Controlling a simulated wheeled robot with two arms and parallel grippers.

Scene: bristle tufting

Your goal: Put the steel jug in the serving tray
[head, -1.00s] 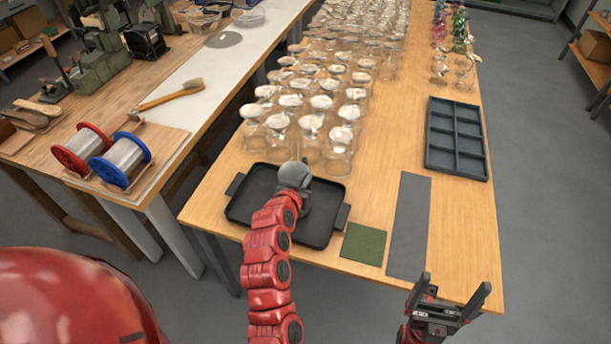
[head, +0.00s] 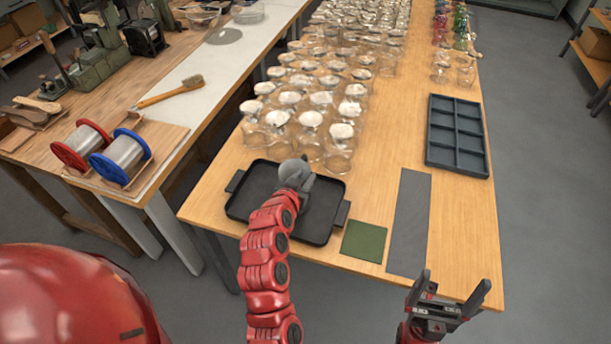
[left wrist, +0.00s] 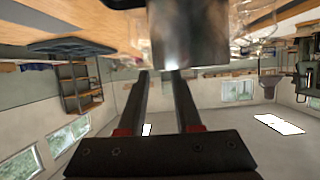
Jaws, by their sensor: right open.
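The dark serving tray (head: 318,238) lies flat near the front left of the table, with a handle at each end. My left arm reaches over it; its grey end part (head: 293,173) is above the tray's upper edge and hides the left fingers there. In the left wrist view, the steel jug (left wrist: 190,35) is a dark grey shiny cylinder at the fingertips of my left gripper (left wrist: 158,74). The fingers are close together, with a narrow gap; I cannot tell whether they grip it. I cannot make out the jug in the head view. My right gripper (head: 448,290) is open and empty at the table's front edge.
Many clear glass vessels (head: 310,120) with pale tops stand close behind the tray. A green square (head: 364,241) and a grey strip mat (head: 409,220) lie right of it. A compartment tray (head: 456,137) is further back. Wire spools (head: 122,155) stand on the left bench.

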